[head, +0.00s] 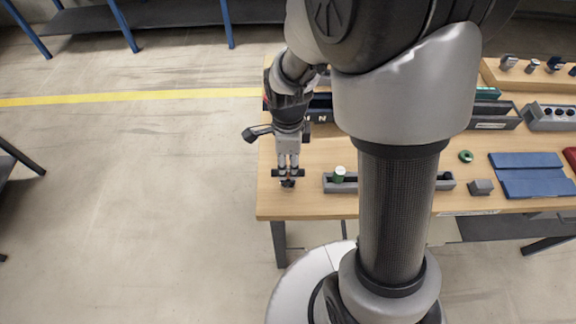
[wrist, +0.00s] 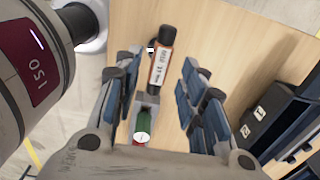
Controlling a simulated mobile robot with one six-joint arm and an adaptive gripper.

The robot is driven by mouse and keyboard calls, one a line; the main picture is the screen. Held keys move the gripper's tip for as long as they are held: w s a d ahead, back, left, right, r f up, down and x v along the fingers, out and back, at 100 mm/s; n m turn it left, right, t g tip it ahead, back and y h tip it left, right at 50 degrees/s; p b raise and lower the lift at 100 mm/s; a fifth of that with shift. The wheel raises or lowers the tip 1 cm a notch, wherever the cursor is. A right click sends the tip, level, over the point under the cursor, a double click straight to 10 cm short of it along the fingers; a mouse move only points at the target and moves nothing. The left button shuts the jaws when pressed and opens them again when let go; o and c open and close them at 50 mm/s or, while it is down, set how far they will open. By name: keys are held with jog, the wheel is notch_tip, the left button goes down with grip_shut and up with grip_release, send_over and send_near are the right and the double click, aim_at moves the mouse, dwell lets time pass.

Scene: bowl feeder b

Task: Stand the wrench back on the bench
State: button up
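My gripper (head: 288,173) is over the left end of the bench in the head view, pointing down. In the wrist view its blue-padded fingers (wrist: 160,75) are spread apart, with gaps on both sides of an orange-brown cylinder (wrist: 160,60). No plain wrench shape shows, and I cannot tell whether the cylinder is part of the wrench. In the head view a small dark thing (head: 288,183) shows right at the fingertips.
A long grey tray (head: 390,187) lies right of my gripper, with a green, white-topped piece (head: 338,173) at its left end. A grey block (head: 481,187), a green ring (head: 466,156) and blue plates (head: 533,175) are further right. Dark bins (head: 492,115) stand behind.

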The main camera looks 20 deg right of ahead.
jog(key=s+r+n+t+p, duration=0.1)
jog(key=s+r+n, duration=0.3)
jog(key=r, duration=0.5)
jog(key=s+r+n+t+p, duration=0.1)
jog(key=s+r+n, duration=0.1)
jog(key=r+n, duration=0.5)
jog(key=s+r+n+t, duration=0.2)
jog(key=s+r+n, duration=0.4)
jog(key=s+n, duration=0.3)
jog(key=shift+r+n+t, duration=0.3)
jog(key=shift+r+n, duration=0.05)
jog(key=shift+n, duration=0.45)
jog(key=shift+f+b, duration=0.7)
jog(key=shift+b, duration=0.1)
jog(key=shift+c, duration=0.3)
jog(key=shift+d, duration=0.1)
jog(key=shift+c, duration=0.3)
